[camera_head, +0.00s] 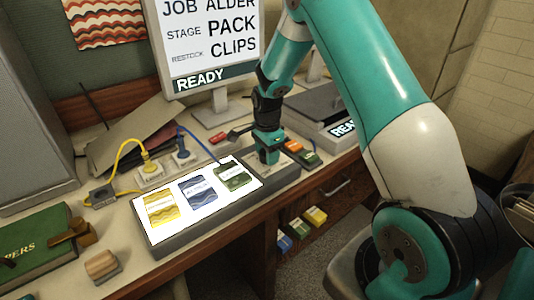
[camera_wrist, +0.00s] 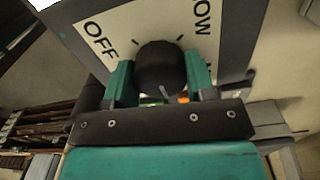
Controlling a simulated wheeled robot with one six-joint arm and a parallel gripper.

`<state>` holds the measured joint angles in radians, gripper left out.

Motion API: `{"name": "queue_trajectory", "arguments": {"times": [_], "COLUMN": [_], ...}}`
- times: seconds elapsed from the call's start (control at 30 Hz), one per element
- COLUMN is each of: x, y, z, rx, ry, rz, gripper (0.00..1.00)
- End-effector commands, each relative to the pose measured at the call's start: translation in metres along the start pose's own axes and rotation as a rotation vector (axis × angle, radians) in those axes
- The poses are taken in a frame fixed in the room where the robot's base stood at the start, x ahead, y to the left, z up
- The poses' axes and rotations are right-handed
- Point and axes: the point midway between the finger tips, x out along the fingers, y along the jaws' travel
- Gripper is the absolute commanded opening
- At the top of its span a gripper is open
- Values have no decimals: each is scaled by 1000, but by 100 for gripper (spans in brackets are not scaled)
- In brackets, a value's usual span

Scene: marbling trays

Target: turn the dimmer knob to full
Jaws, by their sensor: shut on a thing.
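The dimmer knob (camera_wrist: 160,68) is a dark round knob on a pale plate (camera_wrist: 125,25) in the wrist view. The plate carries printed "OFF" at left, "LOW" at upper right and short tick marks. A light pointer line shows on the knob's lower side. My gripper (camera_wrist: 158,85) has its two teal fingers on either side of the knob, shut on it. In the head view my gripper (camera_head: 268,155) points down at the right end of the lit panel (camera_head: 152,236); the knob is hidden there.
Yellow, blue and green sample cards (camera_head: 198,190) lie on the lit panel. A screen (camera_head: 208,45) stands behind, reading "READY". A power strip (camera_head: 165,168) with yellow and blue plugs is at left of my gripper. A green book (camera_head: 35,240) and wooden block (camera_head: 102,265) lie front left.

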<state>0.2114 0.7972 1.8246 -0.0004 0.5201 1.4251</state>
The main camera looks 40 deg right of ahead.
Motion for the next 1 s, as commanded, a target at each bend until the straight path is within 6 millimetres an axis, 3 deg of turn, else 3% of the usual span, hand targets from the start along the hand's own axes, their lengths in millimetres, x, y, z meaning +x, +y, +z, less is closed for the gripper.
{"name": "queue_trajectory", "arguments": {"times": [0.5, 1.0], "x": [-1, -1], "y": [-1, -1], "z": [-1, -1], "rx": [424, 570], "ry": [1, 1], "rz": [-5, -5], "gripper": [26, 26]}}
